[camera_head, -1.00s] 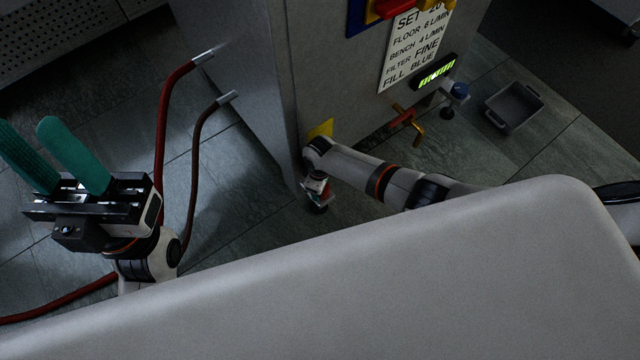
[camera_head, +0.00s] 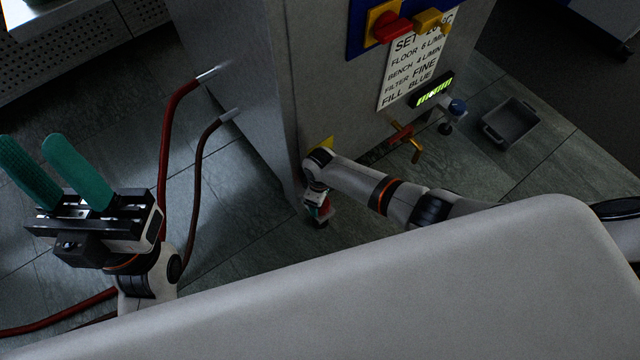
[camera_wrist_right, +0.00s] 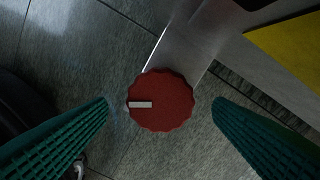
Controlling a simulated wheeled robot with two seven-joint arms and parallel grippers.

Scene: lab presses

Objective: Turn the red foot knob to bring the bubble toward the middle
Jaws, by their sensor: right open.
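The red foot knob (camera_wrist_right: 161,105) has a scalloped rim and a white mark pointing left. It lies between the two green fingers of my right gripper (camera_wrist_right: 162,103), with a visible gap on each side. In the head view the right gripper (camera_head: 318,207) is low at the cabinet's near corner and largely hides the knob. A glowing green level strip (camera_head: 432,91) with dark bars is on the cabinet front; I cannot make out its bubble clearly. My left gripper (camera_head: 36,150) is open and empty at the left, fingers up.
The grey cabinet (camera_head: 325,90) carries a printed sign (camera_head: 412,60). A blue foot knob (camera_head: 457,106), a brass valve with a red handle (camera_head: 407,138) and a grey bin (camera_head: 510,124) are to the right. Red hoses (camera_head: 164,130) run down at the left.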

